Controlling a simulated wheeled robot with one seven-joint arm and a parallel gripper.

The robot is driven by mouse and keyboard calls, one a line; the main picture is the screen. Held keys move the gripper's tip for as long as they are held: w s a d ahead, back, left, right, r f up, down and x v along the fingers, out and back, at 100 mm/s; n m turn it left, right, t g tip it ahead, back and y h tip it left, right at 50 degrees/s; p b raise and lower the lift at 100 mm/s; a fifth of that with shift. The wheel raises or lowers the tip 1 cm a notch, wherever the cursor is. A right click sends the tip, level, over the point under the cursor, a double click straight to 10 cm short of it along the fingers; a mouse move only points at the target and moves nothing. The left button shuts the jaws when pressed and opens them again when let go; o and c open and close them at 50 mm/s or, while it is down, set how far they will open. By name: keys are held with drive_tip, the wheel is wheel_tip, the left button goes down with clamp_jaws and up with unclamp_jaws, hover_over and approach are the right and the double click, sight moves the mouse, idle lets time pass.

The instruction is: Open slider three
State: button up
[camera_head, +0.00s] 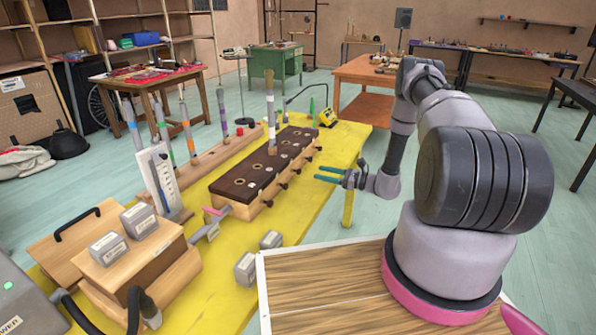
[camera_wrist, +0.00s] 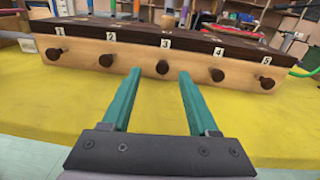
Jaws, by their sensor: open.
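The long wooden box (camera_head: 240,196) with a dark top stands on the yellow table. Its pale front carries a row of dark round knobs, labelled 1 to 5 in the wrist view. The knob of slider three (camera_wrist: 163,67) sits below its label, at the centre of the wrist view. The knobs stick out by similar amounts. My gripper (camera_wrist: 158,72) is open and empty, with teal fingers. In the wrist view its fingertips frame knob three, one on each side. In the head view my gripper (camera_head: 328,173) is apart from the box front, to its right.
Yellow tabletop (camera_wrist: 60,110) lies clear before the box. A striped tube (camera_head: 270,105) stands on its dark top. Grey weights (camera_head: 245,268) and a wooden chest (camera_head: 140,262) are nearer. A yellow device (camera_head: 327,117) sits at the far end.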

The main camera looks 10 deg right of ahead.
sight(299, 171)
wheel_tip(299, 171, down, 2)
drive_tip(key=shift+d+f+m+t, duration=0.1)
drive_tip(key=shift+d+m+t, duration=0.05)
drive_tip(key=shift+m+t, duration=0.3)
drive_tip(key=x, duration=1)
drive_tip(key=shift+w+f, duration=0.1)
drive_tip(key=shift+w, duration=0.2)
clamp_jaws()
idle(0.6)
